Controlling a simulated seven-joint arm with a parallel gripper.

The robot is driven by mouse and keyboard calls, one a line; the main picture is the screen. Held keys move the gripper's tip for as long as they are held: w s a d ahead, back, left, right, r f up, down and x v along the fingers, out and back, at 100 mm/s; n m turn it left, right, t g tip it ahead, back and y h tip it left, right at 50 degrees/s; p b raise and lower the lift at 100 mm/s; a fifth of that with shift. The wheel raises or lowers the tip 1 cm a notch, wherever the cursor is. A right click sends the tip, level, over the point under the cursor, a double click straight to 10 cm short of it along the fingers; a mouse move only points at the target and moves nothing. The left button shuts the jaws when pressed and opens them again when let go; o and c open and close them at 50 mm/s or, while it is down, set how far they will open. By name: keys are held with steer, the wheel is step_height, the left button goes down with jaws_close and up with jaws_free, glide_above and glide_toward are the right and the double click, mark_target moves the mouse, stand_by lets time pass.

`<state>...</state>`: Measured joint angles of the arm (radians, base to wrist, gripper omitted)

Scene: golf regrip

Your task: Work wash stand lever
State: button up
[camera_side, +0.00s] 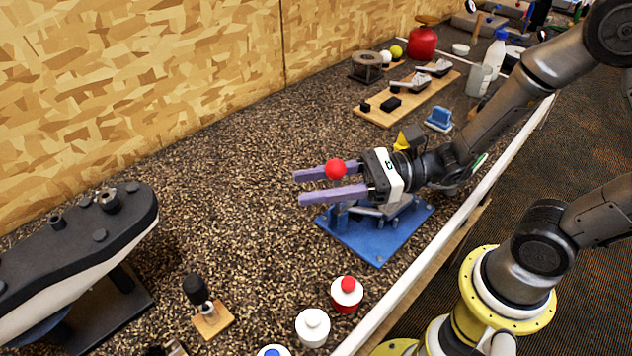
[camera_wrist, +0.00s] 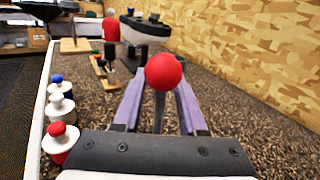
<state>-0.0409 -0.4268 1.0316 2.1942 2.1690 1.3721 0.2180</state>
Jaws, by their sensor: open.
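The lever's red ball knob (camera_side: 335,169) shows between the two purple fingers of my gripper (camera_side: 302,187), above the blue stand (camera_side: 378,244). In the wrist view the red knob (camera_wrist: 164,71) tops a thin grey stem (camera_wrist: 159,112) that rises between the fingers of my gripper (camera_wrist: 159,92). The fingers are apart, one on each side of the stem, and seem not to touch it. My gripper is level and partly hides the stand and the lever's foot.
White, red and blue-capped bottles (camera_side: 313,326) stand near the front edge. A black knob on a wooden block (camera_side: 206,309) and a large dark-topped body (camera_side: 80,240) are to the left. A wooden board with black parts (camera_side: 405,98) lies behind. The wooden wall (camera_side: 130,90) bounds the bench.

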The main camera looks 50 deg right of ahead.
jaws_close()
stand_by(1.4)
